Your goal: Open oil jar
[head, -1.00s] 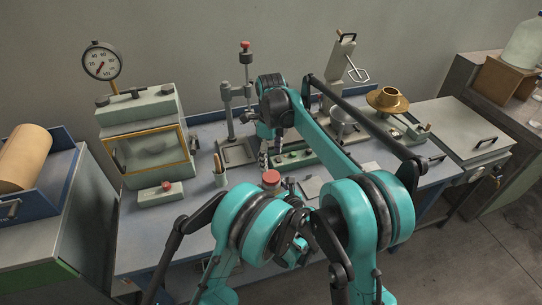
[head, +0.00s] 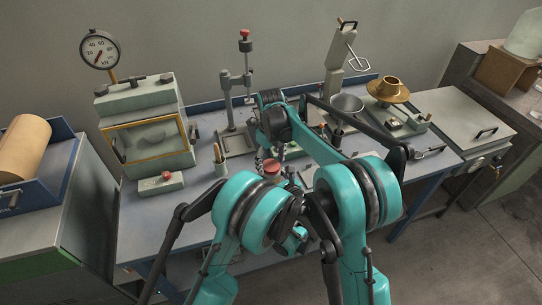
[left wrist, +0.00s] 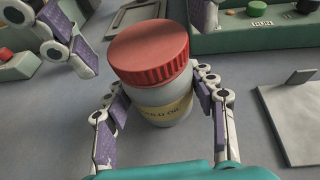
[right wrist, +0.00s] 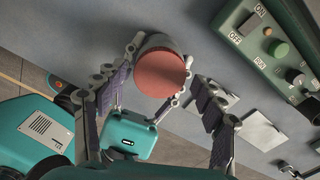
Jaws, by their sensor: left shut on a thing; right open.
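The oil jar (left wrist: 160,105) stands upright on the bench, pale with a yellow label and a ribbed red lid (left wrist: 150,50). Its lid (head: 271,168) also shows in the head view, and from above in the right wrist view (right wrist: 160,74). My left gripper (left wrist: 162,84) is shut on the jar's body below the lid. My right gripper (right wrist: 152,80) is open, its fingers spread to either side of the lid and apart from it. In the head view my right gripper (head: 268,155) hangs just above the lid. My arms hide most of the jar there.
A green control box (right wrist: 275,45) with buttons stands close beside the jar. A stand (head: 238,140) is behind. A flat grey plate (left wrist: 292,115) lies near the jar.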

